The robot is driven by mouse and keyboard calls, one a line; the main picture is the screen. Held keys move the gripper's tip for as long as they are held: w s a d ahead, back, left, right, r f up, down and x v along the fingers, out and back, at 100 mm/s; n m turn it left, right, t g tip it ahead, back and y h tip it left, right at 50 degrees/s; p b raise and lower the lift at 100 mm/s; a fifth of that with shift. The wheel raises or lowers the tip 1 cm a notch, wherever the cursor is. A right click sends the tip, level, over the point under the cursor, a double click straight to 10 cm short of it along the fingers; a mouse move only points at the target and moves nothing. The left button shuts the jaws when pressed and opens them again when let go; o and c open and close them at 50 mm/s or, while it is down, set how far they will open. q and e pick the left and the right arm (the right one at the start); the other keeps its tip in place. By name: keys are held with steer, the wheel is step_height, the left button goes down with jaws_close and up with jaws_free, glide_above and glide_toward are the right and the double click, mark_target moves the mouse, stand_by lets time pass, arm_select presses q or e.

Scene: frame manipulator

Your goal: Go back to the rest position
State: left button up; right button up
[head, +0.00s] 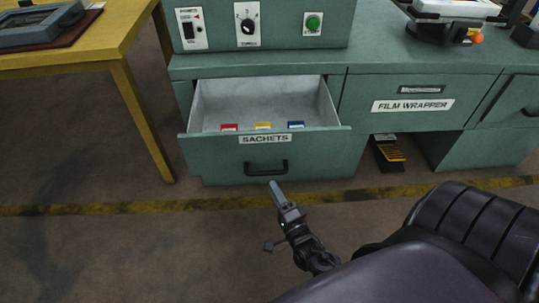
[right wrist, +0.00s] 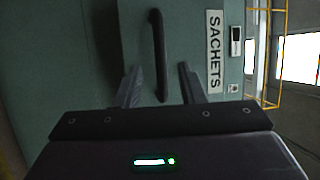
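The green drawer (head: 216,156) labelled SACHETS stands open. It holds a red, a yellow and a blue sachet, each partly hidden by the drawer front. Its dark bar handle (head: 266,168) is on the front. My right gripper (head: 274,188) is just in front of and below the handle in the head view. In the right wrist view the gripper (right wrist: 158,70) has its two fingers spread, with the handle (right wrist: 158,45) showing between and beyond them. I cannot tell whether the fingertips reach around it. My left gripper is not in view.
The green cabinet (head: 410,85) has a FILM WRAPPER drawer, shut, to the right. A yellow table (head: 120,38) stands at the left. A dark pedal-like item (head: 387,152) sits under the cabinet. The floor (head: 110,250) in front is clear, with a yellow stripe.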

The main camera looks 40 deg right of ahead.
steer(key=shift+s+f, duration=0.1)
steer(key=shift+s, duration=0.4)
steer(key=shift+a, duration=0.1)
